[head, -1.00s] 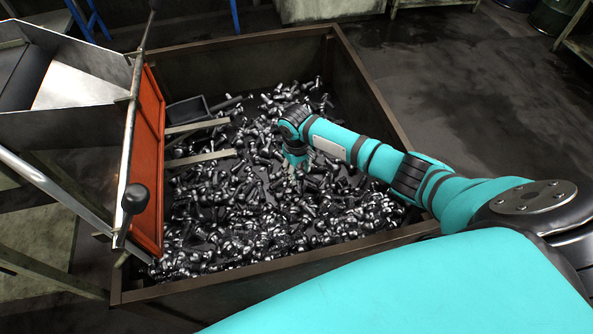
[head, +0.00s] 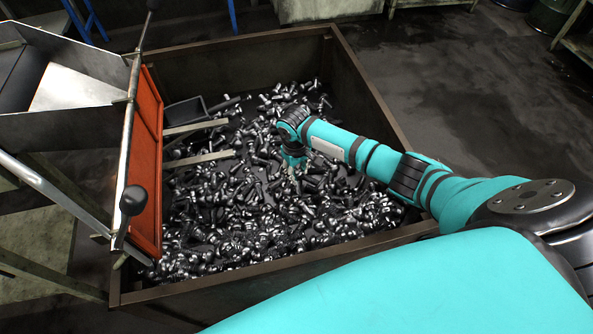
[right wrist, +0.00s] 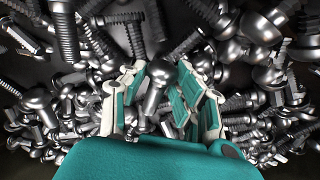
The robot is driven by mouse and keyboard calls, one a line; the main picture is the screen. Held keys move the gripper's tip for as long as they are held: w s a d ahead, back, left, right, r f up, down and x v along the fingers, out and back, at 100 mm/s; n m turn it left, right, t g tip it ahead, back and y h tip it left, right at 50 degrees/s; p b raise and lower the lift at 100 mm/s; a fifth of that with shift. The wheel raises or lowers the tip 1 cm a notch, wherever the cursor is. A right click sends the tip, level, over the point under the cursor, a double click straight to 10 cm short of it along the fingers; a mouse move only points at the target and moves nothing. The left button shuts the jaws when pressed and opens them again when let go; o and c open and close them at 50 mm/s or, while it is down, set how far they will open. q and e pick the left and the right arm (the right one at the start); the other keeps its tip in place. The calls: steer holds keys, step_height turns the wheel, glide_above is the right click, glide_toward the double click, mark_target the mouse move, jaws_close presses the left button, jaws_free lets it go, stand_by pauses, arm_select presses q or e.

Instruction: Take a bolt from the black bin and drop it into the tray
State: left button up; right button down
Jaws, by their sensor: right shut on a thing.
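The large dark bin (head: 375,95) is full of loose metal bolts and fills the middle of the head view. My right gripper (head: 292,170) is down at the heap inside it. In the right wrist view the two white-and-teal fingers of my right gripper (right wrist: 162,95) are shut on a bolt (right wrist: 157,82), whose rounded head shows between them. Other bolts lie close around the fingers. A small dark open tray (head: 187,110) shows beside the red panel; I cannot tell if it is the task's tray. My left gripper is out of view.
A red panel (head: 148,165) with a metal rod and black knobs stands along the bin's left side. Two pale bars (head: 197,158) jut from it over the bolts. A metal chute (head: 75,88) is at upper left.

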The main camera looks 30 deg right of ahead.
mark_target(298, 172)
step_height(298, 172, up, 10)
steer(key=shift+f+p, duration=0.1)
steer(key=shift+p, duration=0.5)
